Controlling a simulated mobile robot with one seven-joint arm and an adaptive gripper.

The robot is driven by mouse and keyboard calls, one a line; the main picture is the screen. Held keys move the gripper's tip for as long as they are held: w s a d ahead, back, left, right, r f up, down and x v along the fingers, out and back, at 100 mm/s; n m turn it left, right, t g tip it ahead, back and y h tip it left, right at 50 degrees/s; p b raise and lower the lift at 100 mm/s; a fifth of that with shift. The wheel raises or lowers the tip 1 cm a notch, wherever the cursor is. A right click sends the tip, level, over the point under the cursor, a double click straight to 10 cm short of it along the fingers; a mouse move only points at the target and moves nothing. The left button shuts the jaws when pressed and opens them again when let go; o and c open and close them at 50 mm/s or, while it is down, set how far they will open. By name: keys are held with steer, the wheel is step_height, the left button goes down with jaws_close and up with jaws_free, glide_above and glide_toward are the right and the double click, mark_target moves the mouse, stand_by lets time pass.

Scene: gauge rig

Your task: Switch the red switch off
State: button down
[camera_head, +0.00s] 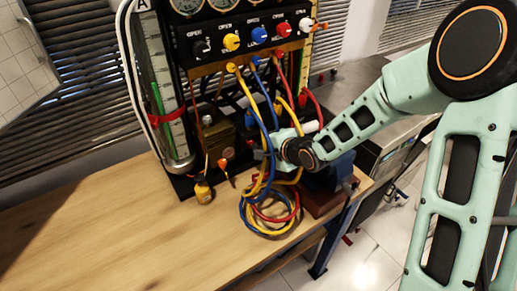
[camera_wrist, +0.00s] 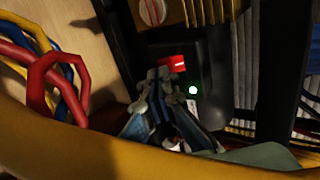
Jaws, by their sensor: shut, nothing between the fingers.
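The red switch (camera_wrist: 172,63) shows in the wrist view, on a dark panel just beyond my fingertips. A lit green lamp (camera_wrist: 193,90) is beside it. My gripper (camera_wrist: 165,76) is shut and empty, with its tips close to the switch's near side; I cannot tell whether they touch it. In the head view my arm reaches in among the hoses at the rig's foot, where the fingers and the red switch are hidden.
A yellow hose (camera_wrist: 60,135) crosses the wrist view's foreground. Coloured valve knobs (camera_head: 259,35) line the panel above. The wooden bench (camera_head: 110,235) is clear at the left.

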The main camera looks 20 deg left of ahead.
steer(key=shift+w+a+f, duration=0.1)
steer(key=shift+w+a, duration=0.05)
steer(key=shift+f, duration=0.1)
steer(key=shift+w+a+f+t+y+b, duration=0.1)
steer(key=shift+a+f+t+y+b, duration=0.15)
steer(key=shift+b, duration=0.4)
steer(key=shift+w+f+t+y+b, duration=0.15)
steer(key=shift+y+b, duration=0.2)
steer(key=shift+b, duration=0.25)
steer(key=shift+s+r, duration=0.1)
steer(key=shift+r, duration=0.1)
steer(key=shift+r+p, duration=0.7)
steer(key=shift+p, duration=0.15)
steer(key=shift+d, duration=0.1)
